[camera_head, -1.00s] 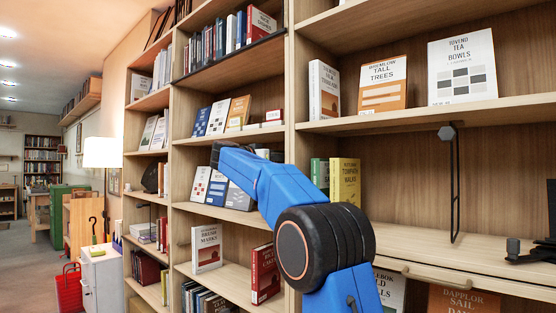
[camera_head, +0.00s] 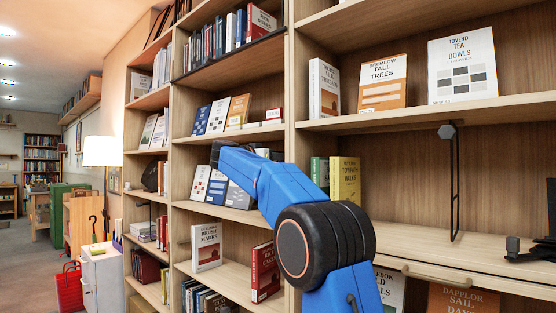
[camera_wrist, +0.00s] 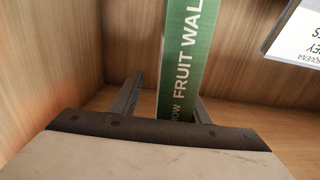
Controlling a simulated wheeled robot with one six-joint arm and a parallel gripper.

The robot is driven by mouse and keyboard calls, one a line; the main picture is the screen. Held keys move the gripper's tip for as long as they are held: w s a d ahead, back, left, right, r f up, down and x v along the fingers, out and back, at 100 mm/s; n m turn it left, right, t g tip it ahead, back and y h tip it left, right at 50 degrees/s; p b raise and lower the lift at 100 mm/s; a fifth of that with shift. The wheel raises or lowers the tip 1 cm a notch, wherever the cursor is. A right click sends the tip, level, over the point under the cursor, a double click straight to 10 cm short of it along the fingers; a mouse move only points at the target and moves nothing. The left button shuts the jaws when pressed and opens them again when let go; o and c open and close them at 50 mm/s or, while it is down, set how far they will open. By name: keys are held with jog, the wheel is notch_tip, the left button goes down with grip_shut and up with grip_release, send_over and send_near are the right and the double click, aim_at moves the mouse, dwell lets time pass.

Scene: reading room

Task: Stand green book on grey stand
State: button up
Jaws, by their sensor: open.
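In the wrist view a green book (camera_wrist: 187,62) stands with its spine lettered "FRUIT WAL..." towards me. My gripper (camera_wrist: 168,92) is open, with its two fingers apart on either side of the lower part of the spine; I cannot tell whether they touch it. In the head view my gripper is not clearly visible beyond my blue arm. A green book (camera_head: 320,173) beside a yellow book (camera_head: 345,181) shows there, but I cannot tell if it is the same one. A dark grey object (camera_head: 522,248) lies on the right shelf; I cannot tell if it is the stand.
Wooden walls close in around the green book in the wrist view, and a white-covered book (camera_wrist: 296,35) is at upper right. In the head view a thin dark rod (camera_head: 453,190) hangs beneath the upper right shelf. The lower right shelf (camera_head: 430,240) has bare space.

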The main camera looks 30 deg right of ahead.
jog(key=v, duration=1.2)
jog(key=shift+r, duration=0.2)
